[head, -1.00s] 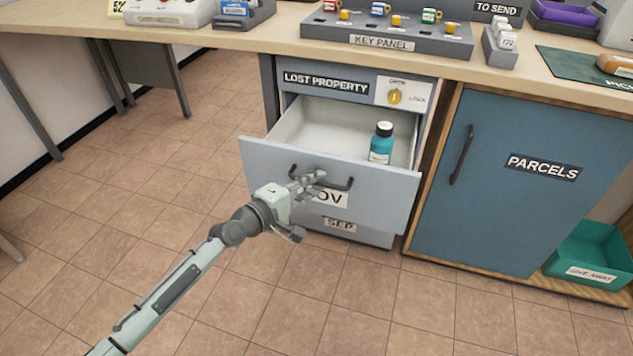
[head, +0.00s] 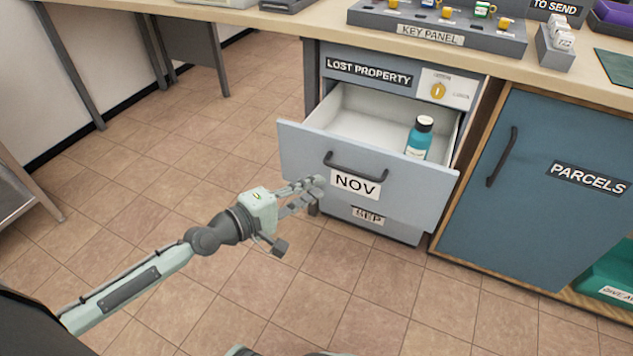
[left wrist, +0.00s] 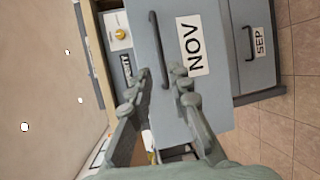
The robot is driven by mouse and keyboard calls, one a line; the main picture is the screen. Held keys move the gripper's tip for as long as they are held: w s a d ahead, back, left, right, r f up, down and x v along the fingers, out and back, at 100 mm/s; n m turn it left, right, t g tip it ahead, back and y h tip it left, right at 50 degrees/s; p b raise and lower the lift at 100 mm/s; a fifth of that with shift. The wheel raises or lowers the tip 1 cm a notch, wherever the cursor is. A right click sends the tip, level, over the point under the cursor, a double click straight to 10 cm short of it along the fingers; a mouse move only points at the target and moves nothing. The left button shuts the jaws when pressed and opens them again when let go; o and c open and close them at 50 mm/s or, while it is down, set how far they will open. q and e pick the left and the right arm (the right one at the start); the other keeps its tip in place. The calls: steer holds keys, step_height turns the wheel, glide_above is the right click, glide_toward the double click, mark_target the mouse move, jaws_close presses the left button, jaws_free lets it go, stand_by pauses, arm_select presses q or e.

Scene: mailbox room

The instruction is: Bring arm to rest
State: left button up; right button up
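My left gripper (head: 308,193) is open and empty in front of the pulled-out NOV drawer (head: 420,195). Its fingertips are apart from the dark handle (head: 356,171), at its lower left in the head view. In the left wrist view the two spread fingers (left wrist: 160,92) point toward the drawer front, with the handle (left wrist: 159,50) beyond them. My right gripper does not show.
The SEP drawer (head: 369,214) below is shut. The blue PARCELS door (head: 560,215) is closed, with a teal bin (head: 611,270) at its right. The counter above carries a key panel (head: 437,36). The tiled floor (head: 130,180) at left is clear.

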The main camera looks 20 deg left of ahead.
arm_select(q)
steer(key=s+d+f+m+g+y, duration=0.1)
steer(key=s+f+m+g, duration=0.3)
steer(key=f, duration=0.5)
steer(key=s+f+m+g+y, duration=0.2)
steer(key=s+f+m, duration=0.35)
steer(key=f, duration=0.25)
steer(key=s+a+f+m+g+y, duration=0.4)
steer(key=s+a+f+m+g, duration=0.1)
steer(key=s+f, duration=0.4)
steer(key=shift+s+a+f+m+y, duration=0.2)
steer(key=shift+s+a+m+y, duration=0.3)
steer(key=shift+s, duration=0.4)
